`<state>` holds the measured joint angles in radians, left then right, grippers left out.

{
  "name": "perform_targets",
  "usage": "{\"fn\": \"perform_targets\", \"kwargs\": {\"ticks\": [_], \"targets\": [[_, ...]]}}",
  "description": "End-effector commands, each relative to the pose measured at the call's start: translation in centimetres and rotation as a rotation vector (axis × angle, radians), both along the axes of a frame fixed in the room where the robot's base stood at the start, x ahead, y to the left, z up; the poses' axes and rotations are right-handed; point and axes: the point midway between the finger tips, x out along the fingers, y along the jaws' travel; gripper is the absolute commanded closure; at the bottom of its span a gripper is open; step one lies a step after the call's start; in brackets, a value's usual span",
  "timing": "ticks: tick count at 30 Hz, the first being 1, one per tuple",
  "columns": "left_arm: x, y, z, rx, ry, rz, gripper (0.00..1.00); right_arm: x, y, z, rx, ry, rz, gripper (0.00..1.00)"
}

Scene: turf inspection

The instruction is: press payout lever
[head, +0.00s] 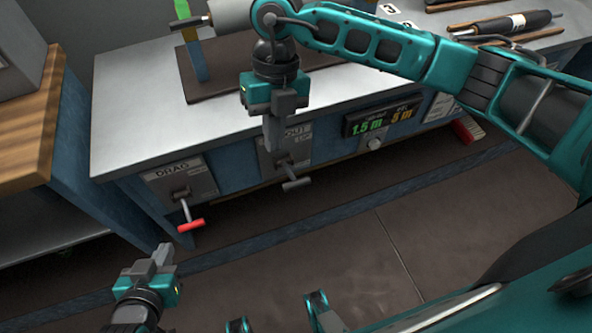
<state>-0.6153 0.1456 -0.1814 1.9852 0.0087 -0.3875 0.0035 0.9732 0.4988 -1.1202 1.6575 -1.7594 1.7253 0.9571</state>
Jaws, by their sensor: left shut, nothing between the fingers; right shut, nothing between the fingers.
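The payout lever (296,183) has a grey handle and sticks out from a metal plate (300,143) on the blue bench front. The plate's label is partly hidden by my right gripper; only "OUT" can be read. My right gripper (272,146) is shut and empty, fingers pointing down. In the picture it lies above and left of the lever handle, over the plate's left edge; how far in front of it I cannot tell. My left gripper (161,256) is shut and empty at lower left, below the drag lever.
The drag lever (190,225) has a red handle, on a plate (170,178) marked "DRAG", left of the payout lever. A display (382,119) reads 1.5 m and 5 m, with a knob (375,144) below. The grey benchtop (140,120) lies above. Wooden-topped furniture (25,130) stands left.

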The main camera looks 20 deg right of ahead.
Motion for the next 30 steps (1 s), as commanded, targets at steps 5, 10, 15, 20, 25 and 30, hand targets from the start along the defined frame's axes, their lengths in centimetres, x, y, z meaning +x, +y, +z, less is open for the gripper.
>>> {"fn": "perform_targets", "kwargs": {"ticks": [5, 10, 15, 20, 25, 30], "targets": [[0.1, -0.1, 0.0, -0.001, -0.003, -0.001, 1.00, 1.9, -3.2, 0.7, -0.166, -0.060, -0.032, 1.00], [0.2, -0.1, 0.1, -0.002, -0.005, -0.002, 1.00, 2.1, -3.8, 0.8, -0.196, -0.070, -0.040, 1.00], [0.2, -0.1, 0.1, -0.002, -0.006, -0.002, 1.00, 2.1, -3.7, 0.8, -0.193, -0.068, -0.038, 1.00], [0.2, -0.1, 0.1, -0.002, -0.006, -0.002, 1.00, 2.0, -3.7, 0.2, -0.191, -0.067, -0.038, 1.00], [0.2, -0.1, -0.2, -0.003, -0.004, -0.002, 1.00, 1.4, -3.7, -2.3, -0.191, -0.064, -0.037, 1.00], [0.2, -0.2, -0.4, -0.004, -0.002, -0.004, 1.00, 0.7, -3.7, -5.9, -0.191, -0.062, -0.038, 1.00]]}}
